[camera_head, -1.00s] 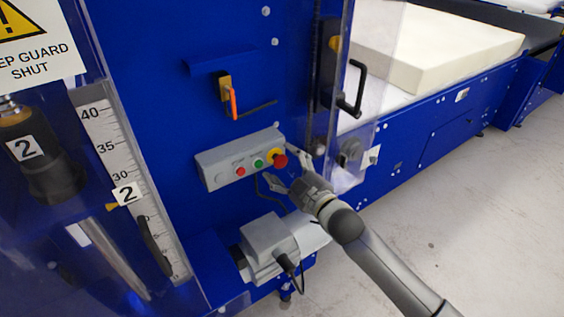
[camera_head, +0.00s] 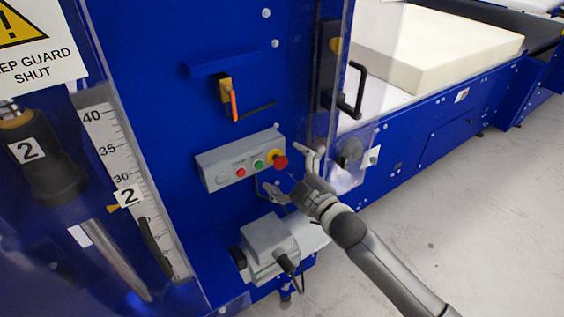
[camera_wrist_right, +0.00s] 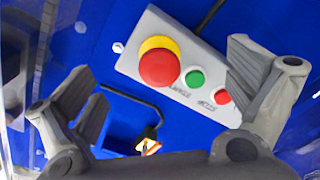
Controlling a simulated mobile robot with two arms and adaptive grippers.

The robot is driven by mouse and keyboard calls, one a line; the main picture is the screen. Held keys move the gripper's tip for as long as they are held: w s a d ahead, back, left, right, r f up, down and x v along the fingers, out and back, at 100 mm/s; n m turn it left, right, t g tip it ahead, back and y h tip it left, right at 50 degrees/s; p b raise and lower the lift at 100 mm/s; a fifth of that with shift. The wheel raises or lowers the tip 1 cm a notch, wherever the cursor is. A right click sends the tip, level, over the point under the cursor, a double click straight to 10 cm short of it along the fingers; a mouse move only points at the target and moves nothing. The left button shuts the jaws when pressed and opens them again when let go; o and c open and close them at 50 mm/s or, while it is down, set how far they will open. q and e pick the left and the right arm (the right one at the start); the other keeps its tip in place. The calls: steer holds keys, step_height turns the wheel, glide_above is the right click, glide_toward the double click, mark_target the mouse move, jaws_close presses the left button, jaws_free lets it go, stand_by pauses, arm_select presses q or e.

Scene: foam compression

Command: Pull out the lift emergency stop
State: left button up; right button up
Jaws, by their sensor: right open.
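The lift emergency stop is a red mushroom button on a yellow collar (camera_head: 280,162), at the right end of a grey control box (camera_head: 228,167) on the blue machine. In the right wrist view the red button (camera_wrist_right: 158,68) lies between and beyond the spread fingers. My right gripper (camera_head: 291,175) is open and empty, just in front of and below right of the button, with a finger to either side of it. It also shows in the right wrist view (camera_wrist_right: 165,85). I see no contact with the button. My left gripper is not in view.
A green button (camera_head: 258,164) and a small red button (camera_head: 241,172) sit beside the stop. A clear guard with a black handle (camera_head: 352,92) stands to the right. A grey motor (camera_head: 268,247) is below. An orange-handled lever (camera_head: 231,98) is above.

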steer(key=p+v, duration=0.2)
steer(key=v, duration=0.4)
steer(key=shift+p, duration=0.4)
steer(key=shift+d, duration=0.1)
